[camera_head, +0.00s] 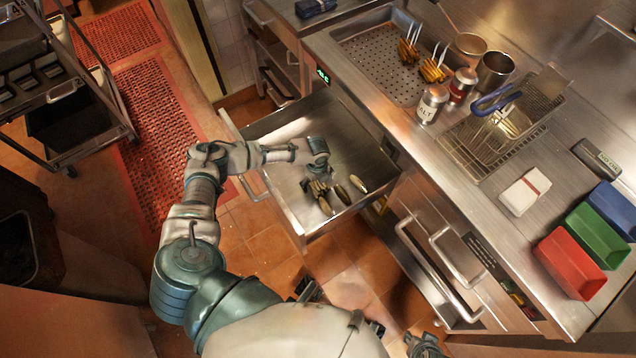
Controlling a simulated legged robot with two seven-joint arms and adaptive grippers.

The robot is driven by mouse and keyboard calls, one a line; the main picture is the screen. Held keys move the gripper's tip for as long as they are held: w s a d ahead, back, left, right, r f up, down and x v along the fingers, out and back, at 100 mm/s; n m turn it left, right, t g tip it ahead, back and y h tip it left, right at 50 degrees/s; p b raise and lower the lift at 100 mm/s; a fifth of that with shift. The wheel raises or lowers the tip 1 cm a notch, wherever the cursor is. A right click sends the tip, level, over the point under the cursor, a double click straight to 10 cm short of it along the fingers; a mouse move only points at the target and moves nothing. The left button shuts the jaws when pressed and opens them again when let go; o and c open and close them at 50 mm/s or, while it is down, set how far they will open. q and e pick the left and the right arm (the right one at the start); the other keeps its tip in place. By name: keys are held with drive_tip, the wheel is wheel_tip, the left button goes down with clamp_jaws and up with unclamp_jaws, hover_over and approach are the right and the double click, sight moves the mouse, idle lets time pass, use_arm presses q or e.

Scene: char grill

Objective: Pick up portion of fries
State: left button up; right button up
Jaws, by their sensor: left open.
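My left gripper (317,187) reaches over the open steel drawer (290,222). It is open and points down at a cluster of small brownish pieces at its fingertips; I cannot tell whether it touches them. Several dark, elongated yellowish-brown pieces (342,194) lie on the drawer floor beside it. Two golden bundles that look like portions of fries (433,71) stand in the perforated steel tray on the counter, with thin white handles rising from them. My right gripper (425,346) shows only partly at the bottom edge, and its jaws are unclear.
A salt shaker (432,104), a red-labelled shaker (462,86) and steel cups (494,71) stand by the tray. A wire fryer basket (510,122) with a blue handle is to their right. Red (571,264), green and blue bins line the right. The drawer's far left is bare.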

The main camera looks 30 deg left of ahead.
use_arm(q)
drive_tip(key=shift+a+f, duration=0.1)
drive_tip(key=shift+f, duration=0.05)
drive_tip(key=shift+d, duration=0.5)
drive_tip(key=shift+a+f, duration=0.1)
drive_tip(key=shift+a, duration=0.2)
drive_tip(key=c, duration=1.3)
